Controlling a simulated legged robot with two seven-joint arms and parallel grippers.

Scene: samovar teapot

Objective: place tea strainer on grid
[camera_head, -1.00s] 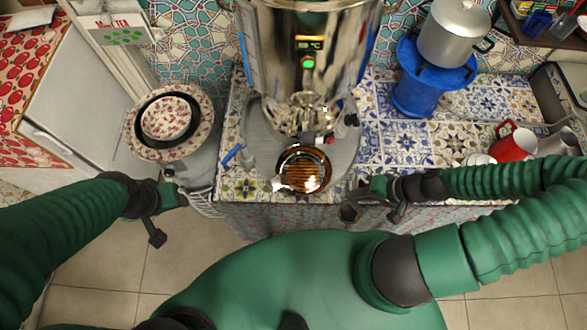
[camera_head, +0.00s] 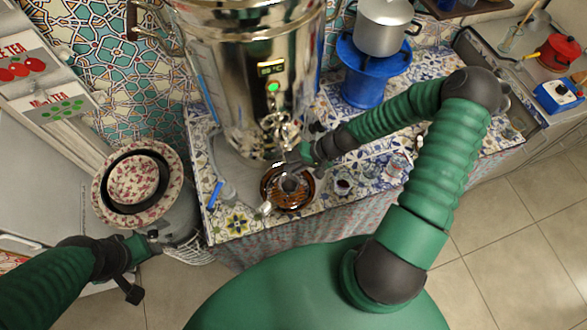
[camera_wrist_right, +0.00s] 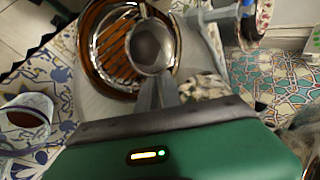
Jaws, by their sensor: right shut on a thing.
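The tea strainer (camera_head: 291,183), a small round metal bowl, is over the brown slatted round grid (camera_head: 274,200) below the samovar tap (camera_head: 281,130). My right gripper (camera_head: 304,166) is shut on the strainer's handle. In the right wrist view the strainer (camera_wrist_right: 152,46) covers part of the grid (camera_wrist_right: 112,55), between my fingers (camera_wrist_right: 157,92) and the grid's metal rim. I cannot tell whether the strainer touches the slats. My left gripper (camera_head: 150,237) is beside the pot stand at the left, and its fingers are too small to read.
The samovar (camera_head: 250,75) rises right behind the grid. A cup of tea (camera_head: 343,187) stands right of the grid, near the table's front edge. A blue stand (camera_head: 362,85) carries a metal pot (camera_head: 384,28). Patterned bowls (camera_head: 135,182) are stacked at the left.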

